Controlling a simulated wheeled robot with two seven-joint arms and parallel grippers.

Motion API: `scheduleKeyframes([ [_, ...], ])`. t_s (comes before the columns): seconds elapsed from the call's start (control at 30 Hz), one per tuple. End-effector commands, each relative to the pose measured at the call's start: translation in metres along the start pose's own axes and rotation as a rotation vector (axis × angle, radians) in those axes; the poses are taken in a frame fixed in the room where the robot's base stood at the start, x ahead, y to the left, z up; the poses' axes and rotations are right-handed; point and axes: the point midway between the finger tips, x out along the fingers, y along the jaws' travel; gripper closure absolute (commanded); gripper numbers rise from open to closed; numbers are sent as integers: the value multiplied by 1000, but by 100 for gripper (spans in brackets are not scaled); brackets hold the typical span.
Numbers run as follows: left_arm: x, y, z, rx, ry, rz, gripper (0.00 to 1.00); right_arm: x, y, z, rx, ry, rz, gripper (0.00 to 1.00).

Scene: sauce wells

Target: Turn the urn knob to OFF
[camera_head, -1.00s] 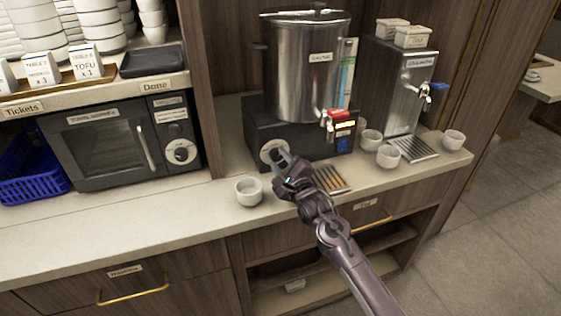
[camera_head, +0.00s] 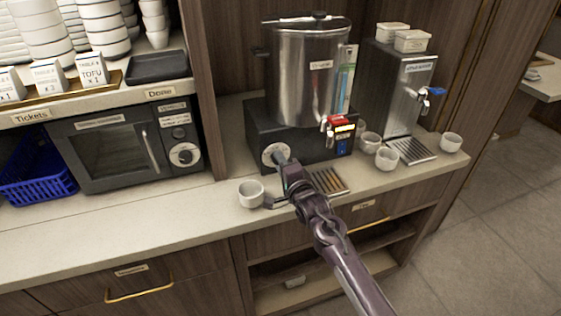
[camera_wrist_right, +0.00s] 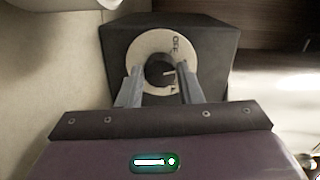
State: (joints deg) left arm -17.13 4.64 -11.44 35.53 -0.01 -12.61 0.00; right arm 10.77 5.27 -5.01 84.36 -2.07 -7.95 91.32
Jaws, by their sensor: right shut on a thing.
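The steel urn (camera_head: 308,75) stands on a black base (camera_head: 315,140) on the counter. Its round knob dial (camera_head: 274,153) is on the base's front left, partly hidden by my gripper in the head view. My left gripper is not in view.
A white cup (camera_head: 251,193) stands just left of my right gripper, very close to it. A drip grate (camera_head: 328,182) lies right of the gripper. More cups (camera_head: 386,158) and a second dispenser (camera_head: 398,90) stand further right.

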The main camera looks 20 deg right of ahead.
Motion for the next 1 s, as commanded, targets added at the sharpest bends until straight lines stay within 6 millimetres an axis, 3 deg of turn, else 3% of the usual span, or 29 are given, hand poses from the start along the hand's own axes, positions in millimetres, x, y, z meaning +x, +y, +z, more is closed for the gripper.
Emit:
scheduleKeyframes([
  [0.6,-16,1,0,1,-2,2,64,0,-1,-4,-552,40,40,90],
  [1.0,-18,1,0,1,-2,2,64,1,-3,-4,-742,53,50,90],
])
